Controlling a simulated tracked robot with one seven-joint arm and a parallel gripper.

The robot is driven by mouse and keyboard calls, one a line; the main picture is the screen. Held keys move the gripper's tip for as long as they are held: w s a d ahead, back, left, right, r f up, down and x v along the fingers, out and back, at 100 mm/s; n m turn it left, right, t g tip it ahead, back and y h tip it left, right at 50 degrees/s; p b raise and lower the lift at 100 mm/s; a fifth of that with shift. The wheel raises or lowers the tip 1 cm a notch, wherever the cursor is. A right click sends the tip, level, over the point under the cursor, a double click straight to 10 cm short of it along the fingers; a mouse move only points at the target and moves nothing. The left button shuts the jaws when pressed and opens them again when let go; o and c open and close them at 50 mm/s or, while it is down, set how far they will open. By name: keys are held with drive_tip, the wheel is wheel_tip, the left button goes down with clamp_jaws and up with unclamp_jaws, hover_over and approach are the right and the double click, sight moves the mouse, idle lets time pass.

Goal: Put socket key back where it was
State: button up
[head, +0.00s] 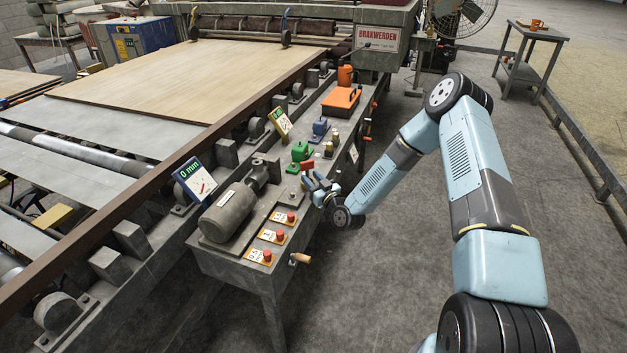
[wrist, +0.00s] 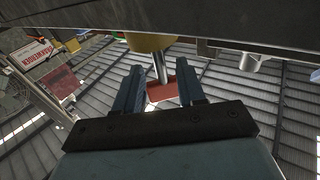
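My gripper (head: 317,184) is low over the near edge of the bench, pointing toward the machine. In the wrist view its two fingers (wrist: 160,88) stand apart. Between them shows a silver shaft (wrist: 160,66) with a red piece (wrist: 160,89) at one end and a yellow piece (wrist: 150,42) at the other. This looks like the socket key, but I cannot be sure. I cannot tell whether a finger touches the red piece. In the head view a small red block (head: 307,164) shows just beyond the fingers; its lower part is hidden.
On the bench, a green block (head: 301,151), a blue block (head: 320,127) and an orange box (head: 341,101) stand beyond the gripper. A grey motor (head: 228,211) and red buttons (head: 280,236) are nearer. A tilted display (head: 194,181) stands left.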

drive_tip(key=r+v, duration=0.1)
drive_tip(key=v, duration=1)
drive_tip(key=w+d+r+n+g+h, duration=0.2)
drive_tip(key=d+r, duration=0.1)
drive_tip(key=r, duration=0.3)
drive_tip(key=w+d+r+n+g+h, duration=0.1)
drive_tip(key=w+d+r+g+h, duration=0.15)
drive_tip(key=r, duration=0.25)
drive_tip(key=s+d+r+m+g+h, duration=0.15)
drive_tip(key=s+d+r, duration=0.25)
drive_tip(key=r, duration=0.4)
drive_tip(key=s+d+r+m+h, duration=0.1)
drive_tip(key=s+d+r+h, duration=0.25)
drive_tip(key=r, duration=0.35)
drive_tip(key=s+d+r+m+g, duration=0.1)
drive_tip(key=s+r, duration=0.4)
drive_tip(key=s, duration=0.5)
drive_tip(key=s+d+r+m+g, duration=0.1)
drive_tip(key=s+d+r+m, duration=0.2)
drive_tip(key=s, duration=0.7)
drive_tip(key=s+d+r+m+g+h, duration=0.1)
drive_tip(key=s+d+r+m+g, duration=0.1)
drive_tip(key=s+r, duration=0.5)
drive_tip(key=s+m, duration=0.1)
drive_tip(key=s, duration=0.3)
drive_tip(key=shift+r, duration=0.35)
drive_tip(key=shift+d, duration=0.1)
